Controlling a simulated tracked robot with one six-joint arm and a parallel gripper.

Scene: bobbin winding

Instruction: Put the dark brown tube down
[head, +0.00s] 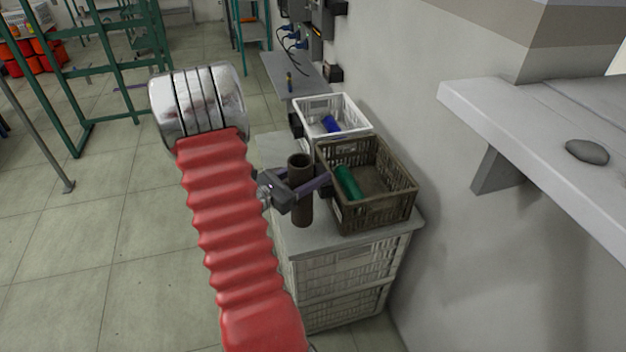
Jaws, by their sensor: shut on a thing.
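The dark brown tube (301,211) is upright in my gripper (303,187), near the front left of the grey-topped stand (355,243). My gripper is shut around the tube's middle, and its fingers hide part of it. The tube's open top shows above the fingers and its lower end below them. I cannot tell whether its lower end touches the stand top.
A brown crate (385,212) with a green tube (349,183) stands right of my gripper. Behind it is a white crate (350,107) holding a blue tube (331,124). A wall shelf (540,125) juts out at right. Bare stand top shows in front of the brown crate.

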